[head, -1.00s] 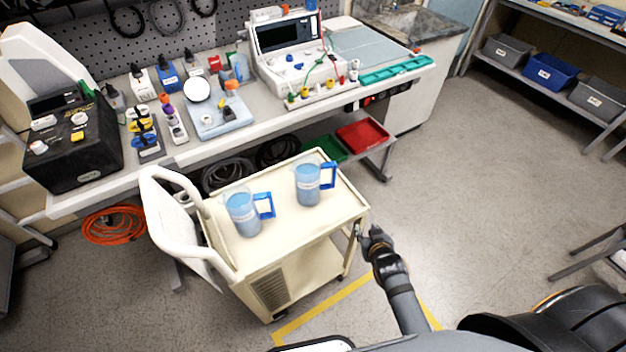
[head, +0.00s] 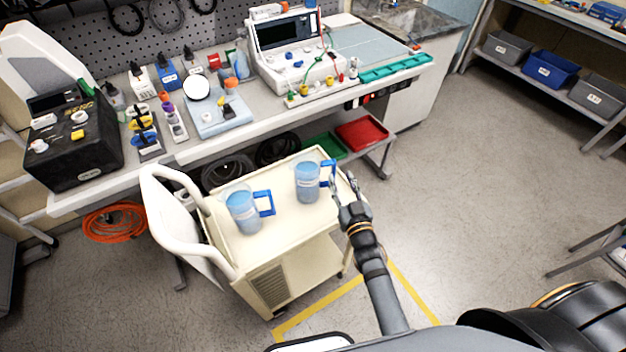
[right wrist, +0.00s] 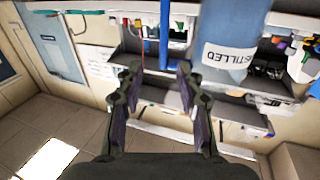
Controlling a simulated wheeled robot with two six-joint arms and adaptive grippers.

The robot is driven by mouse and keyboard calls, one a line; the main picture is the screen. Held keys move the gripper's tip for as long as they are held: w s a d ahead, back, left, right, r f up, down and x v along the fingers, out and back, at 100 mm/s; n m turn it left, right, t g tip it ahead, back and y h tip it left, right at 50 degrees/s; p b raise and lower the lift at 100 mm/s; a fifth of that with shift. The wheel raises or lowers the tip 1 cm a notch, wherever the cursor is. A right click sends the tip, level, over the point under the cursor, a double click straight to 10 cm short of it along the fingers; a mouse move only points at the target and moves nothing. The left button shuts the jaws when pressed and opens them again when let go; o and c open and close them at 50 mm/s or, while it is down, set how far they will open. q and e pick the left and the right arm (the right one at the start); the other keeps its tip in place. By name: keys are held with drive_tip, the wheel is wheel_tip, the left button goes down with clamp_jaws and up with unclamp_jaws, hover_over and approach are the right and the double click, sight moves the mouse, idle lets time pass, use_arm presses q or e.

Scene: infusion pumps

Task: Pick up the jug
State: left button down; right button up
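Two clear jugs of bluish liquid with blue handles stand upright on the cream cart: the right jug (head: 307,182) and the left jug (head: 242,212). My right gripper (head: 343,180) is open just right of the right jug's handle (head: 328,174). In the right wrist view, my open right gripper (right wrist: 158,70) has the blue handle (right wrist: 164,35) in line with the gap between its fingers. The jug body (right wrist: 236,42), with a label reading "DISTILLED", is to the right of the fingers. I cannot tell whether the fingers touch the handle. My left gripper is out of view.
The cart top (head: 275,235) is otherwise mostly clear, with a white push handle (head: 160,215) at its left. A workbench (head: 215,150) with equipment and bottles runs behind it. Red (head: 362,134) and green trays sit below. Floor at right is open.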

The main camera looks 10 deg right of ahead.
sight(335, 169)
drive_tip(key=w, duration=0.4)
drive_tip(key=w+f+b, duration=0.1)
drive_tip(key=w, duration=0.2)
drive_tip(key=shift+a, duration=0.35)
drive_tip(key=shift+s+r, duration=0.1)
drive_tip(key=shift+c, duration=0.8)
clamp_jaws()
